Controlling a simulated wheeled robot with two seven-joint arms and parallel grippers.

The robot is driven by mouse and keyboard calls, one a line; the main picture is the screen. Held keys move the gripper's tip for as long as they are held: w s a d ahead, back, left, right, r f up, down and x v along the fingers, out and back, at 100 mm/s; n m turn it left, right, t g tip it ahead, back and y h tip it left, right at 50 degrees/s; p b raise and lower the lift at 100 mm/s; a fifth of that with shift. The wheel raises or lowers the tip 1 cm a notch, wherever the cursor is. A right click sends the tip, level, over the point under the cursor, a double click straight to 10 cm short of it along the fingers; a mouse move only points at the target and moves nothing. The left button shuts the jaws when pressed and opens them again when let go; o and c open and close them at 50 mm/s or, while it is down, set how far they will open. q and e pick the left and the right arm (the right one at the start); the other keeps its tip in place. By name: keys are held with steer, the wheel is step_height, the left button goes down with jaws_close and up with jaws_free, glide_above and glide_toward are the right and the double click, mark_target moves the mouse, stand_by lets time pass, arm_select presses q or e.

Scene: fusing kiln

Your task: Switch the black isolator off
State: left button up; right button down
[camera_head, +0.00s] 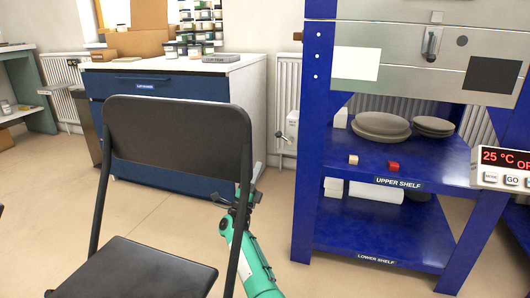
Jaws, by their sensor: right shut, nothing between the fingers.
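I cannot make out a black isolator for certain. A small pale lever or fitting with a dark tip (281,135) shows by the radiator left of the blue kiln stand, and I cannot tell what it is. My right gripper (220,198) shows behind the black folding chair, at the end of my teal arm, low in the picture. It is shut and empty, and partly hidden by the chair's frame. It is apart from the kiln stand. My left gripper is not in view.
The black folding chair (178,128) stands close in front. The blue stand's upper shelf (345,165) holds grey discs and small blocks. A control box (505,167) reads 25 °C at the right edge. A blue cabinet (190,87) stands behind.

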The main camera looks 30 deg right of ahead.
steer(key=shift+w+a+p+v, duration=0.1)
steer(key=shift+w+p+v, duration=0.1)
steer(key=shift+v, duration=0.85)
steer(key=shift+w+a+p+v, duration=0.1)
steer(key=shift+a+p+v, duration=0.1)
steer(key=shift+v, duration=0.85)
steer(key=shift+r, duration=0.1)
